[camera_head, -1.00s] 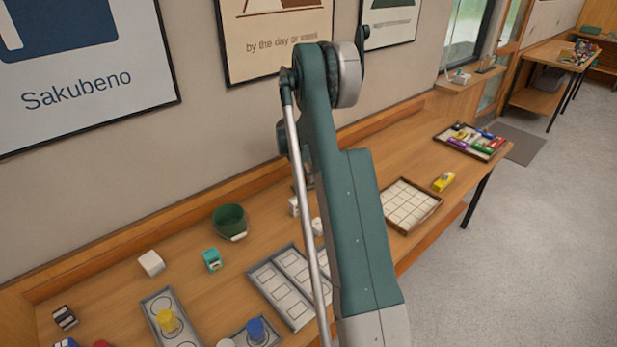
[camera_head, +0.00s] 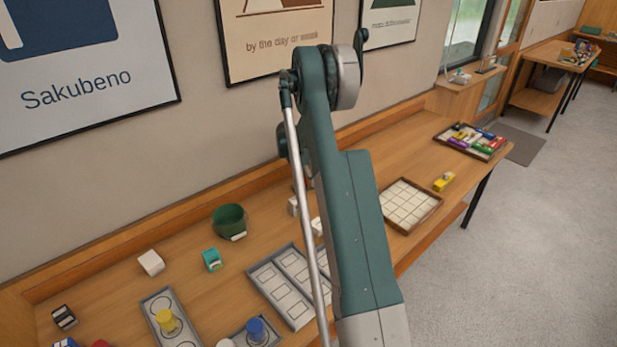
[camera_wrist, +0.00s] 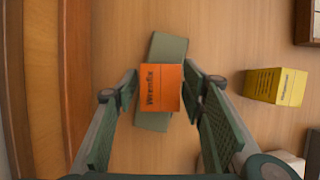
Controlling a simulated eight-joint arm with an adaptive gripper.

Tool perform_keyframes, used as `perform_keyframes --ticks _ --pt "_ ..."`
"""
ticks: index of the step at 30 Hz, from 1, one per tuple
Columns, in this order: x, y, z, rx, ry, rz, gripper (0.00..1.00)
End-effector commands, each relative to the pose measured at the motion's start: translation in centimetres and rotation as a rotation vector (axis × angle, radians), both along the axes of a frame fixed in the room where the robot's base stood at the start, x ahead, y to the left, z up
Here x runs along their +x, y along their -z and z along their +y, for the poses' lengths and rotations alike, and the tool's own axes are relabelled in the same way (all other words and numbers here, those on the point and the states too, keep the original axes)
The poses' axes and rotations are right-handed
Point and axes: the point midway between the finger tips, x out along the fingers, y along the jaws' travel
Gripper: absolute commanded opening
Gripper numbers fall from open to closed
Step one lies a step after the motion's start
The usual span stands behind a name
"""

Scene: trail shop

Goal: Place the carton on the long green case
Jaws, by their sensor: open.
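The orange carton (camera_wrist: 162,88) shows in the wrist view with dark lettering on its top. It overlaps the middle of the long green case (camera_wrist: 168,48), which extends beyond it at both ends, and appears to rest on it. The case is slightly tilted in the picture. My gripper (camera_wrist: 159,75) is open, with one finger on each side of the carton. A small gap shows on the left; on the right the finger is very close, and I cannot tell whether it touches. In the head view my arm hides the carton, case and gripper.
A yellow box (camera_wrist: 276,87) stands right of the gripper in the wrist view. The wooden wall edge (camera_wrist: 42,80) runs along the left. In the head view, a green bucket (camera_head: 229,222), grey tray (camera_head: 266,277) and gridded tray (camera_head: 410,205) sit on the table.

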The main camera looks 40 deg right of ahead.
Motion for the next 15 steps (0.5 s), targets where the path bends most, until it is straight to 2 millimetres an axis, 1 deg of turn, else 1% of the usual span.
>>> perform_keyframes --ticks 8,11,15 --pt "0.0 -0.6 0.1 0.000 0.000 0.000 0.41" --pt "0.0 -1.3 0.4 0.000 -0.001 0.000 0.41" --pt "0.0 -2.8 1.0 0.000 -0.001 0.000 0.41"
